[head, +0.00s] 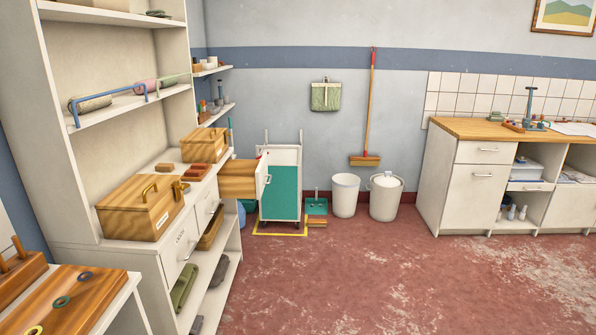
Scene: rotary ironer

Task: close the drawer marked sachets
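A drawer (238,180) stands pulled out from the white shelf unit (118,243) on the left. Its side is wooden, and its pale front with a handle faces right. Any marking on that front is too small or turned away to read, so I cannot confirm it says sachets. Two nearer drawer fronts in the same unit, one at the near end (178,252) and one in the middle (207,207), look shut. The near one bears small lettering that I cannot read clearly. Neither of my grippers is in view.
Wooden boxes with handles (145,207) stand on the unit's top. A white and green cart (281,185) stands behind the open drawer, inside yellow floor marking. Two white bins (386,196) stand by the back wall. The red floor (340,270) in front is clear.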

